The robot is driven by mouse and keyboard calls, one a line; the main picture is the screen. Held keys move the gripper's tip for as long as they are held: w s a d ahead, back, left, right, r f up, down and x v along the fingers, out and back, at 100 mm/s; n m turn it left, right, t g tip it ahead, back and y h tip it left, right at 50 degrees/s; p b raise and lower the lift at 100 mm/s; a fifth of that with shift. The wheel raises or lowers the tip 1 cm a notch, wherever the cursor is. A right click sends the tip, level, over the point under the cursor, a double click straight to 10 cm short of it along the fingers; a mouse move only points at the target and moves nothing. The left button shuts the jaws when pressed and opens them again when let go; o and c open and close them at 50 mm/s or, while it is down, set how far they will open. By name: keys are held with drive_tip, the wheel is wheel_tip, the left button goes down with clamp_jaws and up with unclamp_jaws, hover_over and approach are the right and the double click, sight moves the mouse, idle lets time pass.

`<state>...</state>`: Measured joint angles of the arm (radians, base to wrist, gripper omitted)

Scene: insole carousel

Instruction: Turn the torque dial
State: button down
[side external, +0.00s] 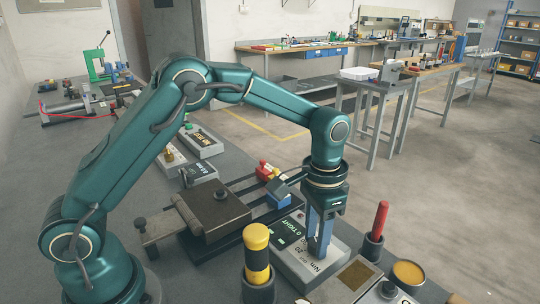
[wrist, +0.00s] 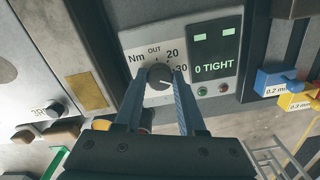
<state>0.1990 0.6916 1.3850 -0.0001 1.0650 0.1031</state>
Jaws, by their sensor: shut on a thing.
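The torque dial (wrist: 159,77) is a round dark knob on a light grey panel (wrist: 142,38) in the wrist view. The panel is marked "Nm", "OUT", "20" and "30", and its display (wrist: 214,60) reads "0 TIGHT". A pale mark on the dial points to the lower right. My gripper (wrist: 162,75) has one finger on each side of the dial and is shut on it. In the side external view my gripper (side external: 319,252) points down onto the grey box (side external: 290,262), and its fingers hide the dial.
A yellow-and-black handle (side external: 257,246) stands upright left of my gripper, and a red handle (side external: 380,219) stands to its right. A brass-topped cup (side external: 408,272) is at front right. A brown metal block (side external: 213,208) lies left. Blue (wrist: 273,80) and yellow (wrist: 293,102) blocks sit right of the panel.

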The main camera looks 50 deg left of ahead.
drive_tip(key=n, duration=0.5)
drive_tip(key=shift+n, duration=0.3)
idle(0.4)
drive_tip(key=c, duration=0.5)
unclamp_jaws()
drive_tip(key=shift+r, duration=2.6)
